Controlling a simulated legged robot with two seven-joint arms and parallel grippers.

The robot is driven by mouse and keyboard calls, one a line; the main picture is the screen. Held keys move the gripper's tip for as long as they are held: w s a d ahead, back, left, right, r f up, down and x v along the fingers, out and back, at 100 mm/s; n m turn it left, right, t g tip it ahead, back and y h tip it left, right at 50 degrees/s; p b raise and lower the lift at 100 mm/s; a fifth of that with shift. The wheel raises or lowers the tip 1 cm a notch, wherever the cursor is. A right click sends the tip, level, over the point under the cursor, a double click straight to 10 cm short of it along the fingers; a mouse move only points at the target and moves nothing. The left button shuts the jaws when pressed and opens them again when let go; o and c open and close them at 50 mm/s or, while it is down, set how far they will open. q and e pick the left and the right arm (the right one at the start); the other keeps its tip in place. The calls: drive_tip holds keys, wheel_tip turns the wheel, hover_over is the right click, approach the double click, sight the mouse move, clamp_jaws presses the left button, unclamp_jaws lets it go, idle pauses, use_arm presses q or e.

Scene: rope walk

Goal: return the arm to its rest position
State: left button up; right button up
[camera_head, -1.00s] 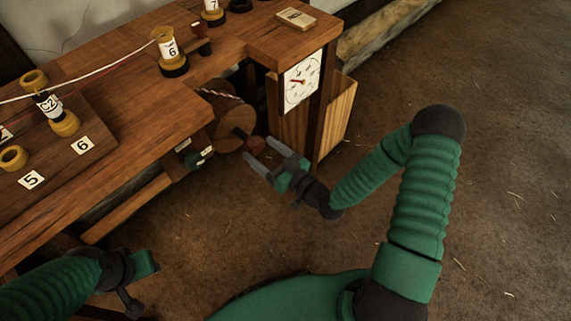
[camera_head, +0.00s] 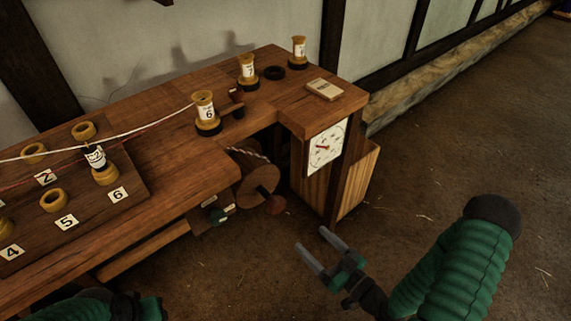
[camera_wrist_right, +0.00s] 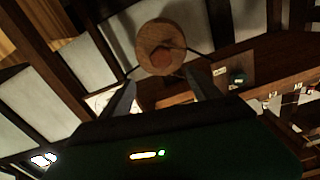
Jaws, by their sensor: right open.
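My right gripper (camera_head: 320,257) is open and empty, in the air in front of the bench and to the lower right of the wooden drum. Its two grey fingers also show in the right wrist view (camera_wrist_right: 158,100), with the drum (camera_wrist_right: 160,45) beyond and between them. My right arm, in green ribbed sleeves, comes in from the lower right. Part of my left arm (camera_head: 95,305) shows at the lower left edge of the head view; its fingertips cannot be made out.
The wooden bench (camera_head: 170,185) carries several spools, numbered tags and a white rope (camera_head: 130,132). The drum (camera_head: 257,187) with a reddish knob (camera_head: 275,204) sits under it. A dial (camera_head: 327,147) is on the bench's right end. The floor (camera_head: 430,150) at right is clear.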

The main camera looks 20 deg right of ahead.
drive_tip(key=w+d+f+n+g+h, duration=0.1)
drive_tip(key=d+f+n+g+h, duration=0.25)
drive_tip(key=f+g, duration=0.5)
drive_tip(key=s+a+r+m+g+h, duration=0.3)
drive_tip(key=s+a+r+m+g, duration=0.35)
drive_tip(key=r, duration=0.55)
wheel_tip(320, 180, up, 28)
drive_tip(key=p, duration=2.8)
drive_tip(key=shift+s+f+n+t+p, duration=0.2)
drive_tip(key=shift+n+t+p, duration=0.1)
drive_tip(key=shift+n, duration=0.1)
